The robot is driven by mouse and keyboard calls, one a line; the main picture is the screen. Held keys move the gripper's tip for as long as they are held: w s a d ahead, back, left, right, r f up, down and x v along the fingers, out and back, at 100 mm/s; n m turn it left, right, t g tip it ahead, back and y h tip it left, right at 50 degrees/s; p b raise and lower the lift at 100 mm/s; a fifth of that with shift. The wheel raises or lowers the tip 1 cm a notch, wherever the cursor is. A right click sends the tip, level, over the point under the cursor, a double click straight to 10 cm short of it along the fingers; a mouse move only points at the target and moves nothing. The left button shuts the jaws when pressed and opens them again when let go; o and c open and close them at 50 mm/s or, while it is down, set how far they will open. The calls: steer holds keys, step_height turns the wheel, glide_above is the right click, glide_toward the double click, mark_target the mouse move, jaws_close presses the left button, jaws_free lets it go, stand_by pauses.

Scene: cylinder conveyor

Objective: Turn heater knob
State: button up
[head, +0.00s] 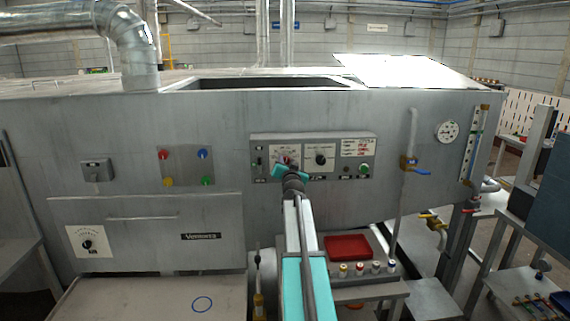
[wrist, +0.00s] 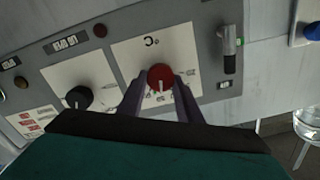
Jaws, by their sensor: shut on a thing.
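A red knob (wrist: 160,78) with a white pointer line sits on a white dial plate marked °C on the grey control panel (head: 313,138). My gripper (wrist: 160,88) is shut on the red knob, one dark finger on each side of it. In the wrist view, which looks upside down, the knob's white line points toward the bottom of the picture. In the head view my gripper (head: 284,164) is at the left dial of the panel and mostly covers the knob. A black knob (head: 320,159) on the second dial plate is free, and it also shows in the wrist view (wrist: 79,97).
A lever switch (wrist: 229,50) is beside the dial plate. A green button (head: 364,169) is at the panel's right. Coloured buttons (head: 186,167) are on the machine front to the left. A red tray (head: 347,247) and several small-capped items stand below. A pipe with a blue-handled valve (head: 408,163) is at right.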

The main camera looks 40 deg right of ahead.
steer(key=m, duration=0.3)
steer(key=shift+w+d+r, duration=0.1)
steer(key=shift+m, duration=0.3)
stand_by(0.3)
steer(key=o, duration=0.9)
steer(key=shift+o, duration=0.7)
steer(key=shift+w, duration=0.15)
steer(key=shift+s+f, duration=0.2)
steer(key=shift+s, duration=0.05)
steer(key=b+v, duration=0.2)
steer(key=v, duration=1.1)
steer(key=shift+s+a, duration=0.2)
steer(key=shift+a, duration=0.05)
